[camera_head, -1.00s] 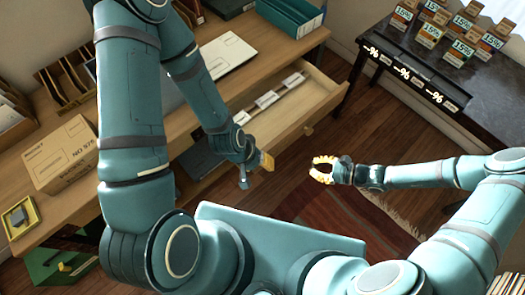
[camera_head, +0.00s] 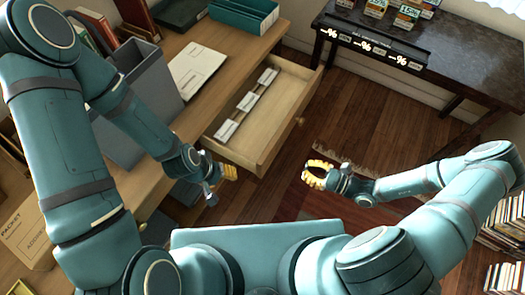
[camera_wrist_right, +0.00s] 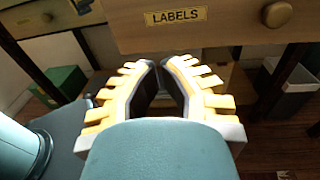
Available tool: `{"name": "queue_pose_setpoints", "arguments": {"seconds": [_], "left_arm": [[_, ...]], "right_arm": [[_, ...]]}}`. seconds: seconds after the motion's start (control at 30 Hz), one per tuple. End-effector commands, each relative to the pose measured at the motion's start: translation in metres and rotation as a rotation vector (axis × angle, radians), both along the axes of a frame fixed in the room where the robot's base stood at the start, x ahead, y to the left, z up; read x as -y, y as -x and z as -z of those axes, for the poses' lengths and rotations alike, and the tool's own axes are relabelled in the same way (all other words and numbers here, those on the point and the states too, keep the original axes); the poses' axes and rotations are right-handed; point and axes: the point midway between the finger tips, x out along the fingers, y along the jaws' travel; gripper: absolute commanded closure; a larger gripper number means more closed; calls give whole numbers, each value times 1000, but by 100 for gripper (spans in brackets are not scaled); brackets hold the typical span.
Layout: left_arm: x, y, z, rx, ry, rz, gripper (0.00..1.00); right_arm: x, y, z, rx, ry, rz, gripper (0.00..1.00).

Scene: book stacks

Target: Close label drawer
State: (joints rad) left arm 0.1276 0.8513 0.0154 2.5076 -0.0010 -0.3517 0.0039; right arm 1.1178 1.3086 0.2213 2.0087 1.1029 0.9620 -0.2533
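The wooden label drawer (camera_head: 247,150) stands pulled out from the desk in the head view, with several white label cards (camera_head: 247,103) inside. Its front fills the top of the right wrist view, with a yellow "LABELS" plate (camera_wrist_right: 176,16) and a round knob (camera_wrist_right: 277,14). My right gripper (camera_head: 306,174) is in front of the drawer, apart from it and empty. In the right wrist view its yellow fingertips (camera_wrist_right: 160,63) come together below the plate, left of the knob. My left gripper (camera_head: 230,172) hangs beside the desk, left of the drawer front; its finger gap is not clear.
The wooden desk (camera_head: 200,98) carries a grey bin (camera_head: 140,95), a white envelope (camera_head: 187,73) and a teal tray (camera_head: 244,16). A dark table (camera_head: 455,72) with price signs stands at the back right. Wooden floor (camera_head: 365,125) is clear between them.

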Motion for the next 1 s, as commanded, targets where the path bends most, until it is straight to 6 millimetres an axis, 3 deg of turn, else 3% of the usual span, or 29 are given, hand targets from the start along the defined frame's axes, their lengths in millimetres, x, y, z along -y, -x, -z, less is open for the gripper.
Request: {"name": "queue_pose_setpoints", "arguments": {"seconds": [0.1,0.27,0.8,1.0], "left_arm": [[0,0,3,-1,0,1,53],[0,0,4,0,1,2,53],[0,-2,15,4,-1,0,53],[0,-3,19,6,-1,0,53]], "right_arm": [[11,-3,3,3,-37,69,100],[6,-9,2,6,-46,83,100],[-76,-63,3,5,-45,79,100],[-96,-77,2,5,-44,80,100]]}}
